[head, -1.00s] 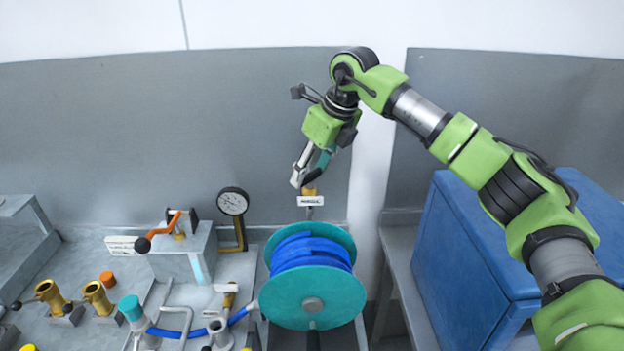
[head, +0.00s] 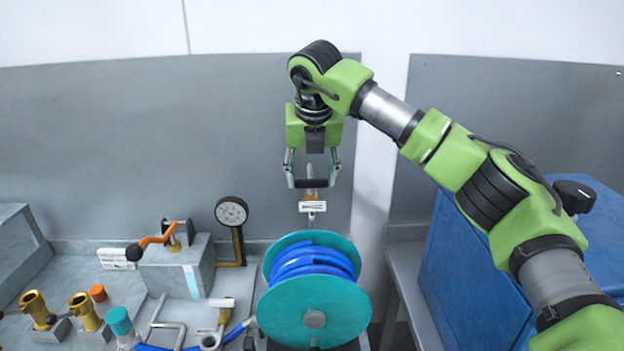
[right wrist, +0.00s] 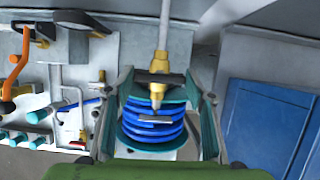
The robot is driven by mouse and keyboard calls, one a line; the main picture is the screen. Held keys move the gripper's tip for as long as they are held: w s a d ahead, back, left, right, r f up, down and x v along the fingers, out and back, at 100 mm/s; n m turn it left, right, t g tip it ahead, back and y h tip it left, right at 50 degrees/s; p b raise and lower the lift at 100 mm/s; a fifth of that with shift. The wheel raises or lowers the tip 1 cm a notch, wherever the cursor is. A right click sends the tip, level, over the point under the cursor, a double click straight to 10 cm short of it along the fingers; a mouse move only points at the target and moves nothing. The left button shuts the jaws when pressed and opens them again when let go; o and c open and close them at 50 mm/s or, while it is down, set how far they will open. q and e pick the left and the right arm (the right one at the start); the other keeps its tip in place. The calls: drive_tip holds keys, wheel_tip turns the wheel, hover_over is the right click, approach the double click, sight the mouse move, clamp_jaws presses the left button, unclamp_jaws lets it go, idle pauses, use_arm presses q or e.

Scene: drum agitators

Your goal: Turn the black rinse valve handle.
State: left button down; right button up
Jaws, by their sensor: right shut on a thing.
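The black rinse valve handle (head: 311,183) is a short dark bar on a brass valve body, above a small white label (head: 312,206) and behind the hose reel. It lies crosswise in the head view. My right gripper (head: 311,181) points down and is shut on the handle, with one finger at each end of the bar. In the right wrist view the handle (right wrist: 160,78) crosses the brass valve (right wrist: 157,92) between my fingers. My left gripper is not in view.
A teal reel with blue hose (head: 313,290) stands just in front of the valve. A pressure gauge (head: 231,211) and an orange lever (head: 157,239) are to the left, with brass fittings (head: 84,311) further left. A blue box (head: 470,275) stands at the right.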

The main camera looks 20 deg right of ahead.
drive_tip(key=shift+m, duration=0.3)
drive_tip(key=o, duration=1.1)
drive_tip(key=shift+r, duration=0.1)
drive_tip(key=v, duration=1.1)
drive_tip(key=shift+s+a+r, duration=0.1)
drive_tip(key=shift+a+r, duration=0.05)
drive_tip(key=shift+r, duration=0.2)
